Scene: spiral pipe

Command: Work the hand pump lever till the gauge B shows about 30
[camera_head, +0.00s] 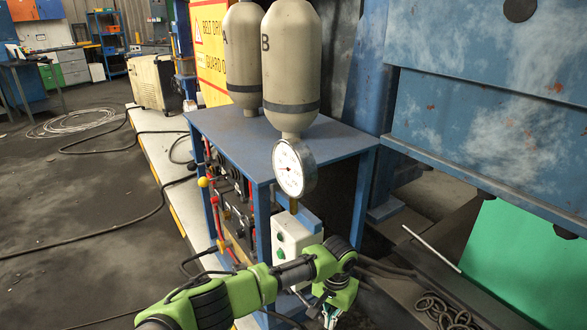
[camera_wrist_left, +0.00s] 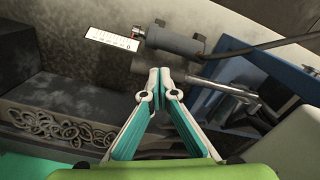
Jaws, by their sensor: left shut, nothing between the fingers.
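The round white gauge (camera_head: 290,168) hangs below the cream bottle marked B (camera_head: 291,55); its needle is too small to read. My left gripper (camera_head: 330,314) is low beside the blue bench, fingers pointing down. In the left wrist view its fingers (camera_wrist_left: 153,76) are shut together and empty. Just beyond the tips is a grey cylinder (camera_wrist_left: 172,40) with a dark collar. A metal rod (camera_wrist_left: 222,87) runs right from there; it may be the pump lever, but I cannot tell for certain. My right gripper is out of view.
The blue bench (camera_head: 235,128) also bears bottle A (camera_head: 243,50). Red and yellow handles (camera_head: 204,182) stick out from its side. A white box with a green button (camera_head: 297,238) is beside my arm. Chains (camera_head: 447,312) lie at lower right. A white scale strip (camera_wrist_left: 115,38) adjoins the cylinder.

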